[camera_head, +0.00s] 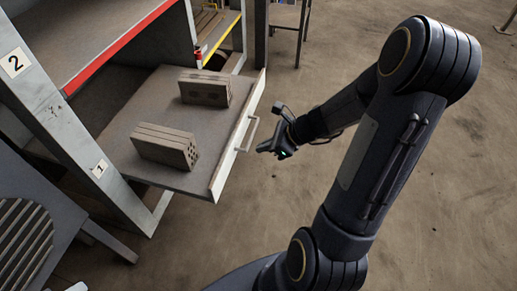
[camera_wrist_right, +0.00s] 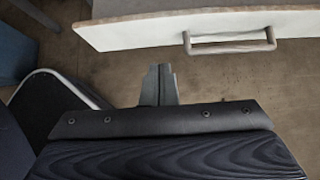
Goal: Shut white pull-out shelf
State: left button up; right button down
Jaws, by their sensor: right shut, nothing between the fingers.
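The white pull-out shelf (camera_head: 120,123) is out from the rack, with its white front edge (camera_head: 218,176) toward my right arm. It carries a metal handle (camera_head: 249,133). Two stacks of hollow bricks stand on it, one near (camera_head: 165,147) and one farther back (camera_head: 204,88). My right gripper (camera_head: 263,148) is shut and empty, just to the right of the handle and apart from it. In the right wrist view the white front (camera_wrist_right: 130,32) and handle (camera_wrist_right: 230,42) lie ahead of my shut fingertips (camera_wrist_right: 160,72). My left gripper is out of view.
The rack's post with labels 1 and 2 (camera_head: 60,110) stands at the left. A fixed upper shelf with a red edge (camera_head: 122,45) lies above the pulled-out one. A dark slatted object (camera_head: 30,230) is at lower left. The floor (camera_head: 440,200) on the right is clear.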

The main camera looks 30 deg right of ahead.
aim_at(229, 153)
jog(key=b+x, duration=0.1)
jog(key=x, duration=0.2)
jog(key=r+x, duration=0.1)
jog(key=x, duration=0.1)
jog(key=w+a+b+x, duration=0.1)
jog(key=x, duration=0.2)
jog(key=shift+w+a+b, duration=0.15)
jog(key=shift+w+b, duration=0.1)
jog(key=shift+b, duration=0.05)
jog(key=shift+w+a, duration=0.25)
jog(key=shift+w, duration=0.1)
jog(key=shift+a, duration=0.1)
